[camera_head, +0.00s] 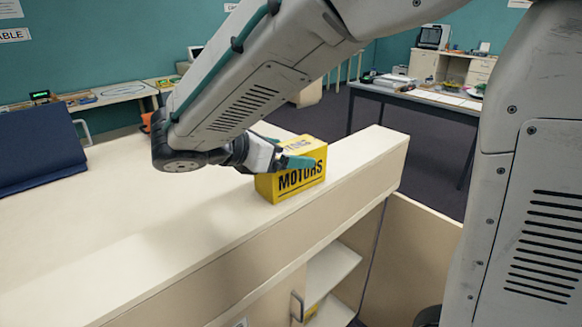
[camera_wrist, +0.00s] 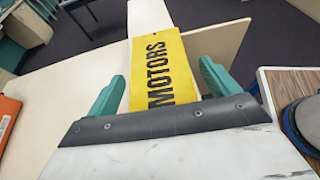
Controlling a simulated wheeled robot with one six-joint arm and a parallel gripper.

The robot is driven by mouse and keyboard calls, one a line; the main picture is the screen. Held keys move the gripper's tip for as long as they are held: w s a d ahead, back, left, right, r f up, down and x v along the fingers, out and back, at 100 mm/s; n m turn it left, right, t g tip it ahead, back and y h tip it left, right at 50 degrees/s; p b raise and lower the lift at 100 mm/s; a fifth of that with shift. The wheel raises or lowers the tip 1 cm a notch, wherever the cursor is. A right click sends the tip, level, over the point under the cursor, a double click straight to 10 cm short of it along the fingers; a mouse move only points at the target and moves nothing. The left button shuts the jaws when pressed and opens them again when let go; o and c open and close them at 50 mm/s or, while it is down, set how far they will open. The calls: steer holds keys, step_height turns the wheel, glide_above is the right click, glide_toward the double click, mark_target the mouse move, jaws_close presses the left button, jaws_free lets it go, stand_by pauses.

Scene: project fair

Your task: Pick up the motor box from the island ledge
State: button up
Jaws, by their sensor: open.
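The motor box (camera_head: 292,176) is yellow with black "MOTORS" lettering and stands upright on the pale island ledge (camera_head: 362,157), close to its front edge. My gripper (camera_head: 285,160) is open at the box, with one teal finger seen against the box's upper part in the head view. In the wrist view, the box (camera_wrist: 163,68) lies between the two teal fingers of my gripper (camera_wrist: 160,82), with a gap on each side. The far finger is hidden in the head view. I cannot tell whether either finger touches the box.
A dark blue panel (camera_head: 38,145) stands on the island at the left. Open shelves (camera_head: 330,270) are below the ledge. The ledge to the left of the box is clear.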

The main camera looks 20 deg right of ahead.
steer(key=shift+d, duration=0.1)
steer(key=c, duration=1.5)
steer(key=shift+o, duration=0.2)
